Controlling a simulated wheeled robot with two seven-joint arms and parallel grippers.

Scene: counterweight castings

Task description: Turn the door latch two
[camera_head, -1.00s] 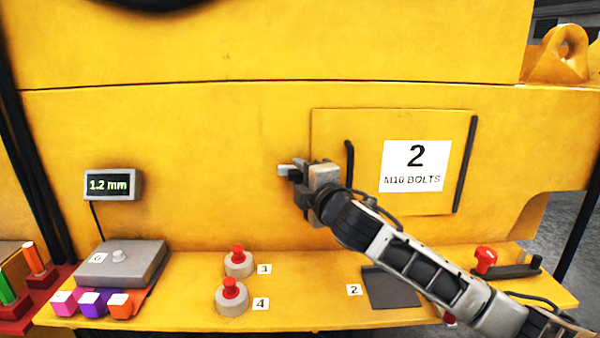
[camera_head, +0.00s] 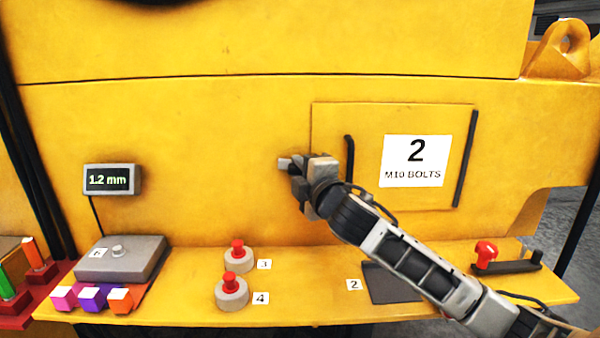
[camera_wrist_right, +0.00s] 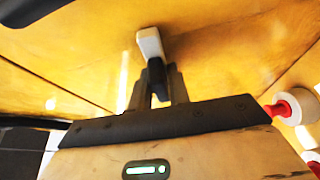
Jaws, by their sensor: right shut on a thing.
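Door two (camera_head: 335,190) is a yellow panel flush with the yellow casting, with a "2 M10 BOLTS" label (camera_head: 415,161) and a black upright handle. It appears closed. The latch (camera_head: 284,163) is a small light-grey lever just left of the door's left edge, partly hidden by my right gripper (camera_head: 297,167). In the right wrist view the latch (camera_wrist_right: 149,42) shows a pale bar and a dark part between my fingertips (camera_wrist_right: 158,84). My right gripper is shut on it. My left gripper is out of view.
A shelf (camera_head: 190,300) below holds a grey box (camera_head: 122,260), coloured cubes, two red-topped round buttons (camera_head: 238,255), a dark plate (camera_head: 390,285) and a red-knobbed lever (camera_head: 486,254). A display (camera_head: 112,180) reads 1.2 mm. My right arm crosses in front of the door's lower part.

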